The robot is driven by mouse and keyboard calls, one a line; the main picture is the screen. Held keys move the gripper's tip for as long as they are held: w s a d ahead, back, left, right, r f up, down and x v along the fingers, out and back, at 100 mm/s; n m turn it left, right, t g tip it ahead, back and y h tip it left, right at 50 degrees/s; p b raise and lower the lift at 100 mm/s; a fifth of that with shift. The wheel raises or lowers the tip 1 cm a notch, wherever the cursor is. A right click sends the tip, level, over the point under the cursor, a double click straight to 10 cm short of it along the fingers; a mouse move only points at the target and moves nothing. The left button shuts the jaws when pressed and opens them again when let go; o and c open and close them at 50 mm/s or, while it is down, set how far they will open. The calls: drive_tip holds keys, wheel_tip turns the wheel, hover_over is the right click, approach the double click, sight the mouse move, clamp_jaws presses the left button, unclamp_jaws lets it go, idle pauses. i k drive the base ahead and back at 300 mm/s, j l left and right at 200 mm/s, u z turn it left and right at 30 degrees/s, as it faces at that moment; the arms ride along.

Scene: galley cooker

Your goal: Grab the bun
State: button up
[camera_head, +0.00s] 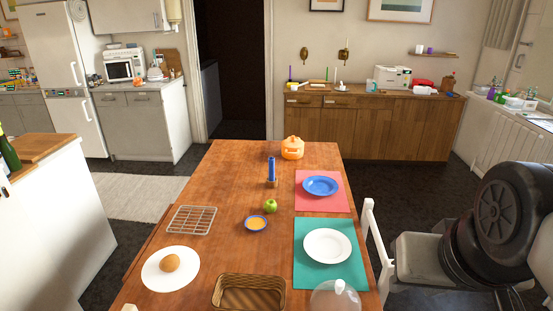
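A round brown bun (171,263) sits on a white round plate or mat (152,276) at the front left of the wooden table (225,188). It looks uncovered, with nothing touching it from above. Part of my own arm, dark and rounded, fills the right edge of the head view. My gripper is not in view, so its distance from the bun and its state cannot be seen.
Near the bun are a wire rack (191,220) and a wicker basket (248,292). A white chair (377,245) is at the right side.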

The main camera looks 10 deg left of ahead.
sight(171, 264)
drive_tip(key=j+u, duration=0.2)
drive_tip(key=u, duration=1.3)
drive_tip(key=k+l+u, duration=0.2)
drive_tip(key=i+j+z, duration=0.2)
drive_tip(key=j, duration=0.25)
drive_tip(key=j+z, duration=0.2)
drive_tip(key=j, duration=0.35)
drive_tip(key=i+j+z, duration=0.15)
drive_tip(key=j, duration=0.4)
drive_tip(key=i+j+z, duration=0.55)
drive_tip(key=j, duration=0.45)
drive_tip(key=i+l, duration=0.05)
drive_tip(key=i, duration=0.05)
